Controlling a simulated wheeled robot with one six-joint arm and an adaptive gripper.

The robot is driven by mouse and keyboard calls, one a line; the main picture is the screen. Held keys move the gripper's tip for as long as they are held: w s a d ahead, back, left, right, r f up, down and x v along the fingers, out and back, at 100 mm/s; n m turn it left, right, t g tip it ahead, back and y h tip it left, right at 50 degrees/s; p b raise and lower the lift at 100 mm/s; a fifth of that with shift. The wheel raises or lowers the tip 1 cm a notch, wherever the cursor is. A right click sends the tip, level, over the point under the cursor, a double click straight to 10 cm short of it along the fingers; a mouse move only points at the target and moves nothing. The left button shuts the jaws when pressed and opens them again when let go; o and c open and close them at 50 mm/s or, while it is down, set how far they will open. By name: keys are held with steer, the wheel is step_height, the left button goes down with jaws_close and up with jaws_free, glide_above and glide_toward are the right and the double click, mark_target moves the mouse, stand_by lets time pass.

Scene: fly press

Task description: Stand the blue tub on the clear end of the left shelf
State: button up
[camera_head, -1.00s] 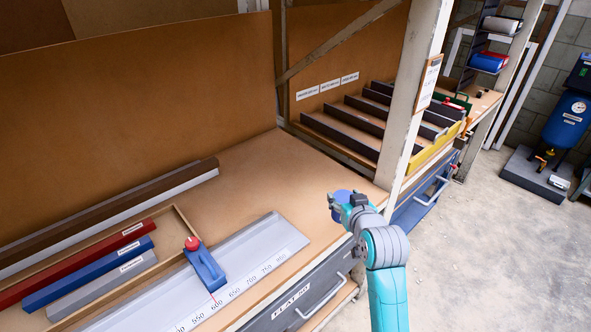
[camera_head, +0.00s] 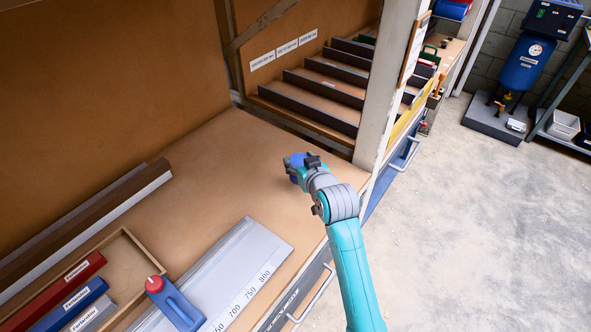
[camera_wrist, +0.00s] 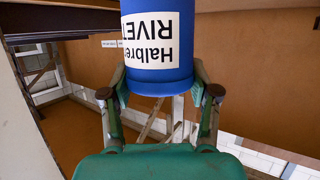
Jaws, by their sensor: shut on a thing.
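The blue tub (camera_head: 293,166) is held in my gripper (camera_head: 303,160) above the bare end of the left wooden shelf (camera_head: 225,150), near the post. In the wrist view the tub (camera_wrist: 160,82) fills the top middle, with a white label reading "Halbre… RIVET…" upside down. The fingers of my gripper (camera_wrist: 158,95) are on either side of it, shut on it. In the head view my gripper partly hides the tub. I cannot tell how high its base is above the shelf.
A pale post (camera_head: 383,90) stands right of the gripper. A ruled grey plate (camera_head: 232,275) with a blue stop (camera_head: 177,305) lies at the front. Dark bars (camera_head: 85,220) lie behind. The stepped rack (camera_head: 318,92) is beyond.

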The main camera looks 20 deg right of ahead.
steer(key=shift+f, duration=2.1)
steer(key=o, duration=1.5)
steer(key=shift+f, duration=0.2)
steer(key=shift+r, duration=0.1)
steer(key=shift+s+r, duration=0.1)
steer(key=shift+s, duration=0.05)
steer(key=v, duration=1.1)
steer(key=shift+s, duration=0.4)
steer(key=shift+r, duration=0.1)
